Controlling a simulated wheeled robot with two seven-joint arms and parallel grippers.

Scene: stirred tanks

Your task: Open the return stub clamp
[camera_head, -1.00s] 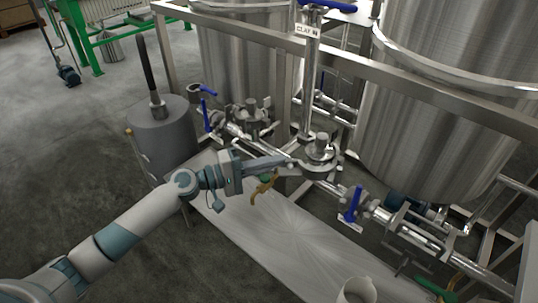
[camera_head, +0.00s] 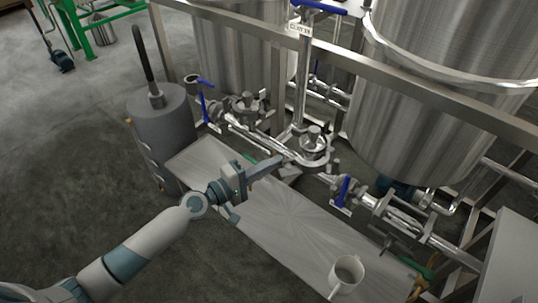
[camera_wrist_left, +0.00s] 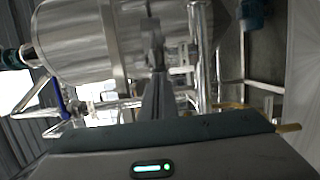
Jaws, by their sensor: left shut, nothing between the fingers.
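A round steel fitting (camera_head: 313,145) with a knobbed top sits on the pipe run between the two tanks. Clamped pipe joints lie beside it, but I cannot tell for sure which one is the return stub clamp. My left gripper (camera_head: 281,158) is shut and empty, its fingers pointing at the pipework just left of the fitting. Whether its tips touch anything is unclear. In the left wrist view the closed fingers (camera_wrist_left: 153,62) point toward blurred steel pipework and cover what is straight ahead. My right gripper is not in view.
A metal bench (camera_head: 290,215) runs below the pipes, with a white mug (camera_head: 346,274) at its near end. A grey canister (camera_head: 163,128) stands left. Blue-handled valves (camera_head: 343,190) stick up along the pipe. A frame rail (camera_head: 355,68) crosses above. Floor at left is free.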

